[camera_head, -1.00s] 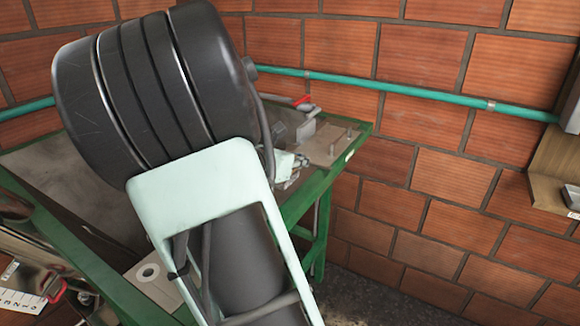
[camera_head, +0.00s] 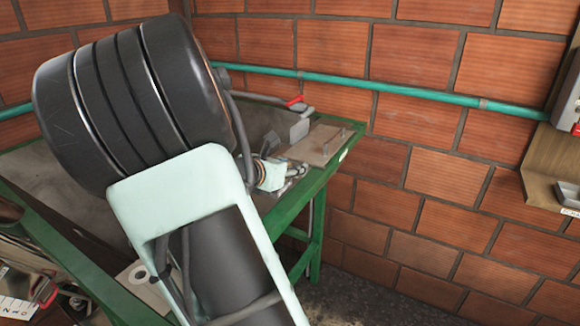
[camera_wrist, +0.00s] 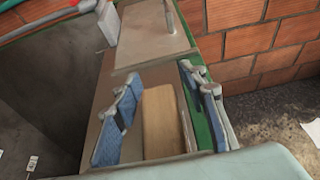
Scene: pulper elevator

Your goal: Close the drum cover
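My gripper (camera_wrist: 163,100) shows in the wrist view with its two blue-padded fingers spread apart. It is open, with nothing visibly clamped. A tan block-like surface (camera_wrist: 165,125) shows between the fingers; I cannot tell whether the fingers touch it. A tan plate (camera_wrist: 135,45) with an upright metal pin lies beyond the fingertips. The plate also shows in the head view (camera_head: 322,143), at the right end of the green-framed table. I cannot tell for certain which part is the drum cover. My dark arm hides much of the table in the head view.
The green-framed table (camera_head: 300,205) has a dark recess (camera_wrist: 45,90) left of the gripper in the wrist view. A brick wall with a teal pipe (camera_head: 400,90) stands behind. A wooden wall box (camera_head: 550,165) is at the right.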

